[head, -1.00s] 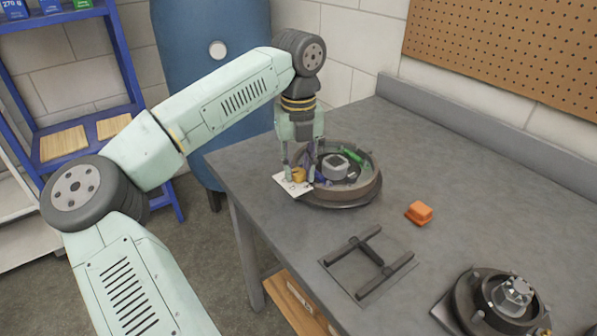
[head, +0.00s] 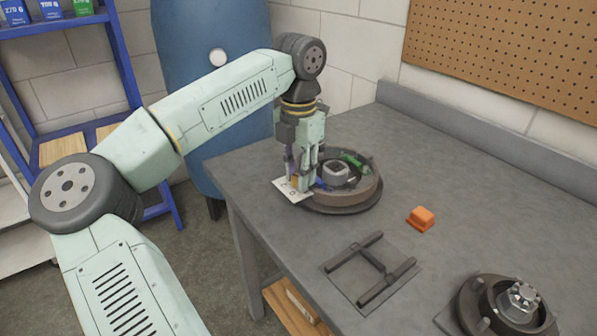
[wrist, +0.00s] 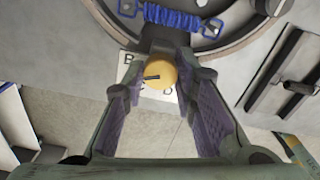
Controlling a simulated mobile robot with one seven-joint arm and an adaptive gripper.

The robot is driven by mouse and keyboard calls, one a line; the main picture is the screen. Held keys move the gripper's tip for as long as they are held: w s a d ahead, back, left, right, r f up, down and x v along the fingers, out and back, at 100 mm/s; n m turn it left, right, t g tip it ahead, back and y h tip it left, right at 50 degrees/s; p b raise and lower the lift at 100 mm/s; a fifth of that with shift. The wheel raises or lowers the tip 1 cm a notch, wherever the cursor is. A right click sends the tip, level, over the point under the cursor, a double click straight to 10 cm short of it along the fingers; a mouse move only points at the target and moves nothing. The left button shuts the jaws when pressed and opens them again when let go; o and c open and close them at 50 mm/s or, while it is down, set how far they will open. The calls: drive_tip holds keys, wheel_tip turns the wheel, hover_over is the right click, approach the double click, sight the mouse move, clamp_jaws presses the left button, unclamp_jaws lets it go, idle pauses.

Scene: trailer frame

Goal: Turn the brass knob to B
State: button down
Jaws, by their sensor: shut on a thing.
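The brass knob (wrist: 163,71) is round and sits on a white card (wrist: 126,72) with printed letters. In the wrist view, B is at the knob's upper left, and C and D are below it, partly covered. A dark mark on the knob points left, a little below the B. My gripper (wrist: 160,80) is shut on the knob, with a finger on each side. In the head view my gripper (head: 304,184) stands upright over the card (head: 289,191), and its fingers hide most of the knob.
The card adjoins a round brown housing (head: 370,190) with a blue spring (wrist: 170,18) and a green part (head: 354,160). An orange block (head: 421,218), a dark bar frame (head: 370,268) and a round metal fixture (head: 510,305) stand to the right on the grey bench (head: 440,170).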

drive_tip(key=shift+m, duration=2.1)
drive_tip(key=c, duration=1.3)
unclamp_jaws()
wheel_tip(320, 180, up, 12)
